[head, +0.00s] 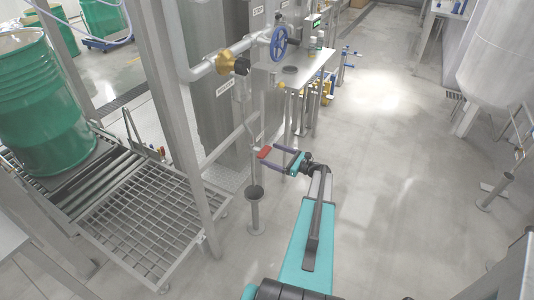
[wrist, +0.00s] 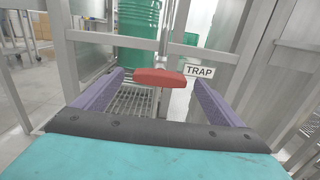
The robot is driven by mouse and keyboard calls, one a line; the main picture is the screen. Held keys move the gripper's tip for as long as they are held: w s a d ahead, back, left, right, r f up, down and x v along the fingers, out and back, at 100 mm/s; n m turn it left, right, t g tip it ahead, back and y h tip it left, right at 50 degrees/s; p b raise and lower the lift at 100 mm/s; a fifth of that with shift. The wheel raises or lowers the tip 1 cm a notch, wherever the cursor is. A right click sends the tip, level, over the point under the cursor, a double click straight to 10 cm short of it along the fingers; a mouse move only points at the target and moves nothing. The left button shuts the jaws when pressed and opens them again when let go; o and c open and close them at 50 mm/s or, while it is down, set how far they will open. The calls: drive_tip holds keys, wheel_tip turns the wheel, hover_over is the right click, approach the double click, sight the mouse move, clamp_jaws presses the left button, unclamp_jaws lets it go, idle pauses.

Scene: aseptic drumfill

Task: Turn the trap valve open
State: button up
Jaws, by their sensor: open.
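The trap valve shows a red handle (wrist: 158,77) in the wrist view, lying roughly level across the gap between my fingers. A white TRAP label (wrist: 198,71) is just to its right. In the wrist view my gripper (wrist: 158,85) has one finger on each side of the handle, with gaps on both sides. The valve body behind the handle is hard to make out.
A grated platform (head: 150,222) and roller conveyor with a green drum (head: 42,105) are at the left. A blue handwheel (head: 278,43) and yellow valve (head: 225,62) sit above. The floor at right (head: 400,170) is clear.

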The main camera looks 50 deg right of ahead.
sight(264, 152)
drive_tip(key=shift+x, duration=1.2)
drive_tip(key=c, duration=1)
drive_tip(key=shift+a+f, duration=0.1)
drive_tip(key=shift+a, duration=0.1)
drive_tip(key=shift+c, duration=0.2)
